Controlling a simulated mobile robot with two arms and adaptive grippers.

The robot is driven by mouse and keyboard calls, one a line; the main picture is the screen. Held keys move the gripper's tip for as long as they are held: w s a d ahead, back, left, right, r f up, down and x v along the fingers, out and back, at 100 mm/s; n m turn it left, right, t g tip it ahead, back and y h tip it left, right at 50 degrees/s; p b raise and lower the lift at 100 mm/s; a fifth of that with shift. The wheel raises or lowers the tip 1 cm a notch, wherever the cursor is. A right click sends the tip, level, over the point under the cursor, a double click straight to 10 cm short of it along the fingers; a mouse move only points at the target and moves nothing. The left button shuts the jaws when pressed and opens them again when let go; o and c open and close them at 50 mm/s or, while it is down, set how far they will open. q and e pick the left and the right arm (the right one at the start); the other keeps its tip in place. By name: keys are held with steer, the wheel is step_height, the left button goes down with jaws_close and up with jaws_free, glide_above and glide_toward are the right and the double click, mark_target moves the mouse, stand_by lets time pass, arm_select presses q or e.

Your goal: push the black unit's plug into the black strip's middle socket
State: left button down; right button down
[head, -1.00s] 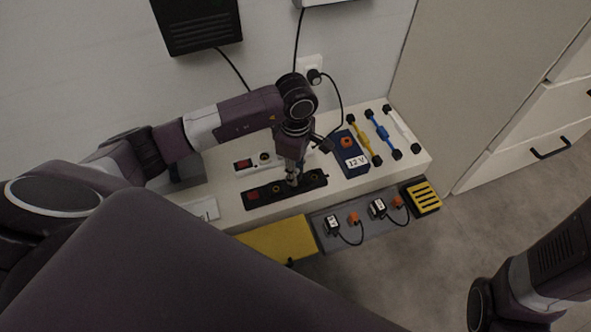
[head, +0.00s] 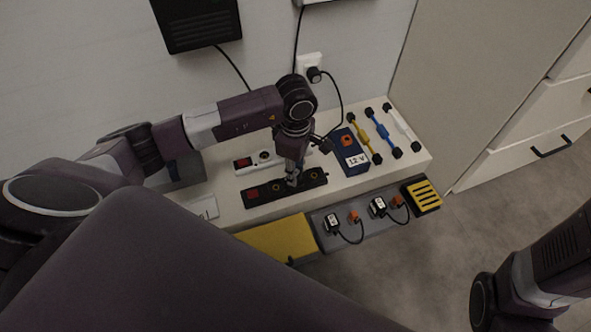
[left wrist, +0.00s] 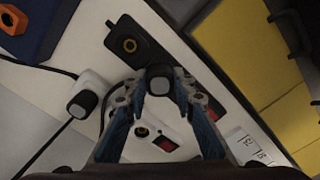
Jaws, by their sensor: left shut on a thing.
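The black unit (head: 197,22) hangs on the wall at the upper left, its cable running down behind my left arm. The black strip (head: 308,180) lies on the white bench top, with a red switch at its left end. My left gripper (head: 291,182) points down over the strip's middle and hides the middle socket. In the left wrist view, my left gripper (left wrist: 160,88) is shut on a dark plug (left wrist: 160,72). The black strip (left wrist: 150,62) shows behind it, with one brass-ringed socket clear. I cannot tell whether the plug is seated. My right gripper is out of view.
A white strip (head: 243,164) lies behind the black one. A dark blue 12 V box (head: 345,166) and coloured rods (head: 379,124) stand to the right. A wall outlet (head: 309,63) holds another plug. A grey tray (head: 365,228) with small adapters and a yellow panel (head: 272,240) are in front.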

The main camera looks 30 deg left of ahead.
arm_select(q)
steer(key=shift+f, duration=0.2)
stand_by(0.5)
steer(key=c, duration=1.5)
jaws_free()
steer(key=shift+c, duration=0.2)
steer(key=shift+r, duration=0.1)
step_height(320, 180, up, 12)
